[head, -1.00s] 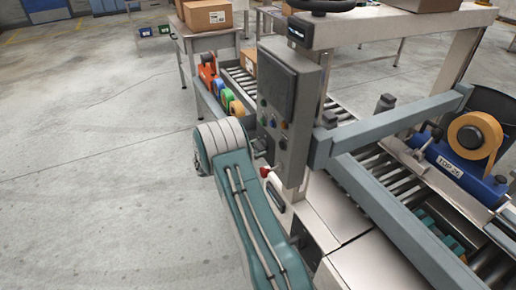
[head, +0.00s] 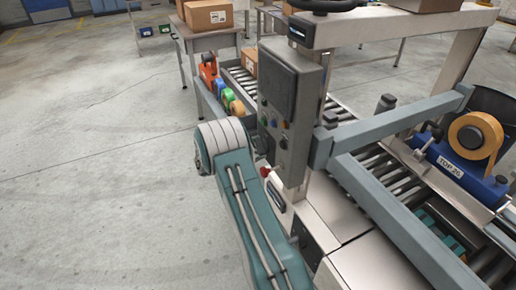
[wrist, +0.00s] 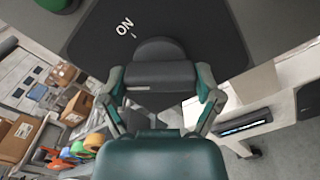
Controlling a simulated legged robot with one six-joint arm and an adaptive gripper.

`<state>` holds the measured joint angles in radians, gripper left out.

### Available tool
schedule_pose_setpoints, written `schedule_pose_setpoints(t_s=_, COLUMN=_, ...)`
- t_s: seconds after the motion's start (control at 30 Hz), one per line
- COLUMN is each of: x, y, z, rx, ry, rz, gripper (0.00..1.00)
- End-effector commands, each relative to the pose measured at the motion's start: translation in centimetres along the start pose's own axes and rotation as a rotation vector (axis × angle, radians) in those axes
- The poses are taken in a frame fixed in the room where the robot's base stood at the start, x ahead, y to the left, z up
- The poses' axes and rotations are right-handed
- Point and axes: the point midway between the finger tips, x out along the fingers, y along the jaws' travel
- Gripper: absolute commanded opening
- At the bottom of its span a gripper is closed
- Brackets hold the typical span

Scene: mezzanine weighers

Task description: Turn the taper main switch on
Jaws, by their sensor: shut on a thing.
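The taper main switch is a dark knob (wrist: 158,48) on a black plate (wrist: 95,45), seen close up in the wrist view. White "ON" lettering with a short tick is printed on the plate, up and left of the knob. My gripper (wrist: 161,78) is shut on the knob, with a teal-and-grey finger on each side of its dark grip. Which mark the knob points to I cannot tell. In the head view the grey control box (head: 292,85) stands upright on the taper, and my arm hides most of the gripper and the switch.
The box face carries several small coloured buttons, and a red button (head: 265,172) sits below it. A grey crossbar (head: 395,125) and an orange tape roll (head: 476,135) are to the right. The floor at left is clear.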

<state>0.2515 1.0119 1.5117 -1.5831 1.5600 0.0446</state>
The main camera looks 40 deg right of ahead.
Motion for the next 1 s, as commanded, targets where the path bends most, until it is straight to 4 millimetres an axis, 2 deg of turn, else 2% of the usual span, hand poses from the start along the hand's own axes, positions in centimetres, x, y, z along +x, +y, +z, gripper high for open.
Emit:
schedule_pose_setpoints(t_s=0.6, x=0.17, y=-0.03, z=0.04, rx=0.577, ry=-0.001, rz=-0.001, gripper=0.35)
schedule_pose_setpoints(t_s=1.0, x=0.15, y=-0.14, z=0.01, rx=0.839, ry=-0.002, rz=-0.003, gripper=0.35)
